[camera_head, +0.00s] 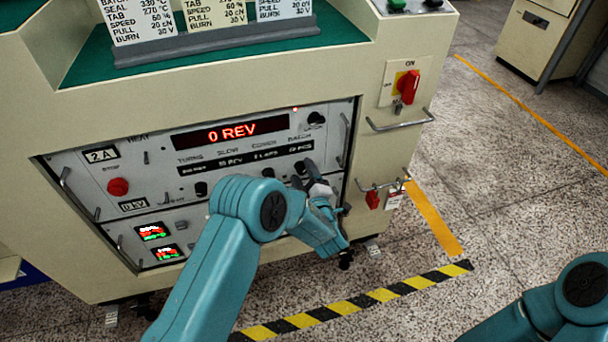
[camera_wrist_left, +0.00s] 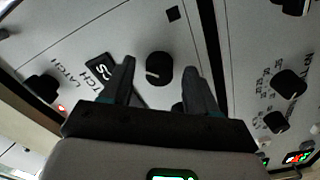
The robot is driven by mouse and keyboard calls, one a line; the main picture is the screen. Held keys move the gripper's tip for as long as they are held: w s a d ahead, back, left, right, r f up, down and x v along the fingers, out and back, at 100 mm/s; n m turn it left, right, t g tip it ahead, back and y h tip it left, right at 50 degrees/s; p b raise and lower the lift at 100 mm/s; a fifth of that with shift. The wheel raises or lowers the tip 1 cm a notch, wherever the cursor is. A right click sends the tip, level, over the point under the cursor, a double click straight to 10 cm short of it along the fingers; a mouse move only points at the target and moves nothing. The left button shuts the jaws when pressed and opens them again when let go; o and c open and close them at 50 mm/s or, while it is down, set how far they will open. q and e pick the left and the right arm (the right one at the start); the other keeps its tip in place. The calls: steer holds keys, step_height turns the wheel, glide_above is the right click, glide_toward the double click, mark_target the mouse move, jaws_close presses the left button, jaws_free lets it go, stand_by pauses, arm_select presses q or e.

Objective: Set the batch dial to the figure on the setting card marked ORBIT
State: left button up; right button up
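The batch dial is a round black knob (camera_wrist_left: 158,68) with a white pointer mark, beside a dark window ending in "CS" and lettering ending in "TCH" in the left wrist view. My left gripper (camera_wrist_left: 159,78) is open, its fingers apart on either side of the knob; I cannot tell whether they touch it. In the head view my left gripper (camera_head: 309,172) is at the panel under the BATCH label and largely hides the dial. Three setting cards (camera_head: 213,22) stand on top; their headings are cut off, so ORBIT is not readable. My right gripper is out of view.
The panel (camera_head: 155,190) has a red display (camera_head: 230,132) reading 0 REV, a red stop button (camera_head: 118,187), other black knobs (camera_head: 268,172) and protruding handles. A red ON switch (camera_head: 408,86) is to the right. Open floor lies at right.

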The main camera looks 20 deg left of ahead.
arm_select(q)
steer(key=shift+s+d, duration=0.1)
steer(key=shift+s+d, duration=0.25)
steer(key=p+v, duration=0.3)
steer(key=v, duration=1.2)
steer(key=shift+s, duration=0.2)
steer(key=shift+d, duration=0.1)
